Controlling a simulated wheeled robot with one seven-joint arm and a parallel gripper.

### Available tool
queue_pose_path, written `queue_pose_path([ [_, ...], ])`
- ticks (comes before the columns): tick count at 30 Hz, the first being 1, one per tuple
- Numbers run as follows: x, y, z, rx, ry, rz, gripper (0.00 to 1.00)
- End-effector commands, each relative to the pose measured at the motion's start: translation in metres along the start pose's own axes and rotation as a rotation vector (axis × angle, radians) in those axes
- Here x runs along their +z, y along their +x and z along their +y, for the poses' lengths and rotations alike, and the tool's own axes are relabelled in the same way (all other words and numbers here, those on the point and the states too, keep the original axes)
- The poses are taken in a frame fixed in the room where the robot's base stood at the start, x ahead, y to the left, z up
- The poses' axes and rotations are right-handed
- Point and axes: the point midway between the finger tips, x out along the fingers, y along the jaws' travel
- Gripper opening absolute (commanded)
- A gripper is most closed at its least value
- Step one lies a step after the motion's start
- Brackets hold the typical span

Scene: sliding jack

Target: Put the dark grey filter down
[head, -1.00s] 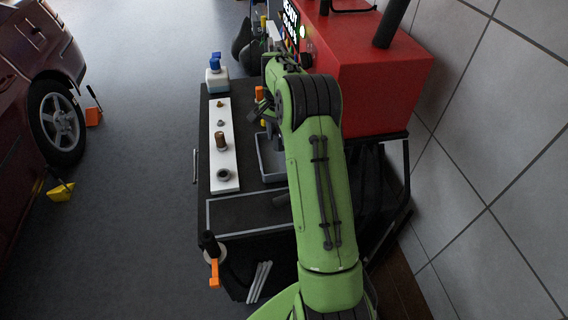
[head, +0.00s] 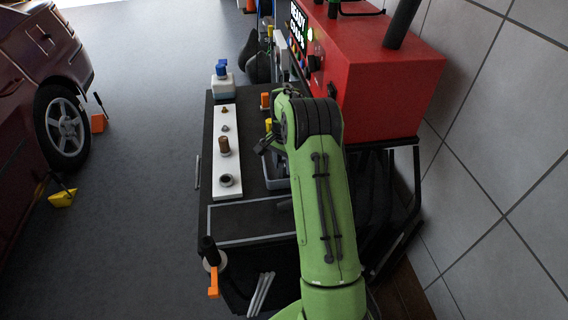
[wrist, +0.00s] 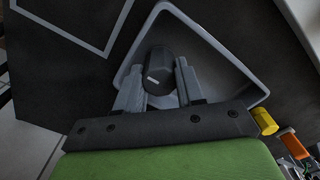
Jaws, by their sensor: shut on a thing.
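The dark grey filter (wrist: 158,68) is a dark cylinder with a small pale mark, seen in the wrist view. My gripper (wrist: 157,78) is shut on it, with one grey finger on each side. The filter shows over the inside of a grey tray (wrist: 222,52) with raised walls; I cannot tell whether it touches the tray floor. In the head view my gripper (head: 267,142) is partly hidden by my green arm, above the same tray (head: 277,184). The filter cannot be made out there.
A white strip (head: 227,187) with several small parts lies left of the tray on the black bench top. A blue-capped white bottle (head: 222,83) stands at the far end. A red machine (head: 385,85) stands on the right. The bench's near outlined area (head: 245,222) looks clear.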

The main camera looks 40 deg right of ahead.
Motion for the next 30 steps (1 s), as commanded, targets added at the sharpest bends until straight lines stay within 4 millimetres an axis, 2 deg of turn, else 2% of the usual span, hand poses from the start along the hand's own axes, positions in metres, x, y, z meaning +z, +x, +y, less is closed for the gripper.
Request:
queue_pose_path([
  [1,0.000,0.003,0.000,0.001,0.000,-0.001,0.00],
  [2,0.000,0.002,0.000,0.001,0.000,-0.001,0.42],
  [6,0.000,0.002,0.000,0.001,0.000,-0.001,0.63],
  [20,0.000,-0.002,0.002,0.006,0.003,-0.003,0.63],
  [23,-0.001,-0.017,0.002,0.004,0.003,-0.001,0.63],
  [30,0.000,-0.083,0.000,0.000,0.001,0.002,0.63],
])
